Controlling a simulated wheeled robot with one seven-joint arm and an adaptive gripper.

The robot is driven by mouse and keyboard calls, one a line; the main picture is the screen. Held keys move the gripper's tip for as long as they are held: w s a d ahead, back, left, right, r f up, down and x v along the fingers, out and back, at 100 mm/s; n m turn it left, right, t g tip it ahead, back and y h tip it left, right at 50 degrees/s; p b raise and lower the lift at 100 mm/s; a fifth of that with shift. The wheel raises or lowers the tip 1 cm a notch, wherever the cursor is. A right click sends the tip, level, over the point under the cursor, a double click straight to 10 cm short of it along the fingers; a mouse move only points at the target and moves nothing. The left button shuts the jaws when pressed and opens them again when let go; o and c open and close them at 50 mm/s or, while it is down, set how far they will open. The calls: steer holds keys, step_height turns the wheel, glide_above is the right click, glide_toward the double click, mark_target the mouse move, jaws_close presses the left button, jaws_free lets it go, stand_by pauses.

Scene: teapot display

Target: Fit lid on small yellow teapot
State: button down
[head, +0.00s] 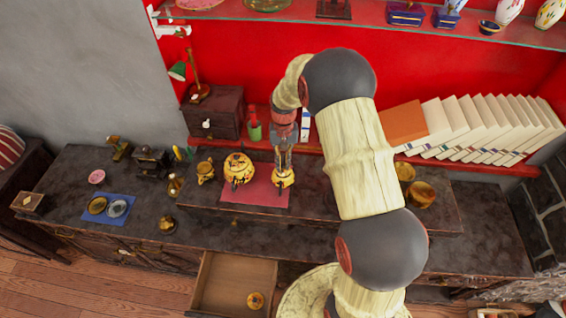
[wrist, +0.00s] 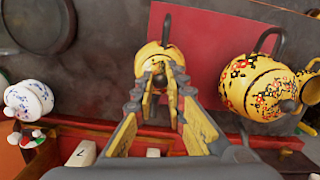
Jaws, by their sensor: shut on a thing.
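The small yellow teapot (head: 282,182) stands at the right part of a red mat (head: 262,198) on the raised dark shelf. In the wrist view the small teapot (wrist: 150,52) is straight beyond the fingertips, its dark handle pointing away. My gripper (head: 283,165) points down directly over it. In the wrist view my gripper (wrist: 160,82) has its yellow-padded fingers closed at the tips on a small yellow lid (wrist: 158,66), at the teapot's top. The fingers hide much of the lid, and I cannot tell whether it is seated.
A larger flowered yellow teapot (head: 238,168) stands close on the left; it is on the right in the wrist view (wrist: 255,88). Books (head: 470,125) lean at the back right.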

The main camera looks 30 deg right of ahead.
steer(key=shift+f, duration=0.3)
stand_by(0.4)
steer(key=c, duration=1.7)
jaws_free()
steer(key=shift+c, duration=0.2)
step_height(320, 180, up, 12)
steer(key=w, duration=0.1)
steer(key=shift+w+d, duration=0.15)
steer(key=shift+d, duration=0.25)
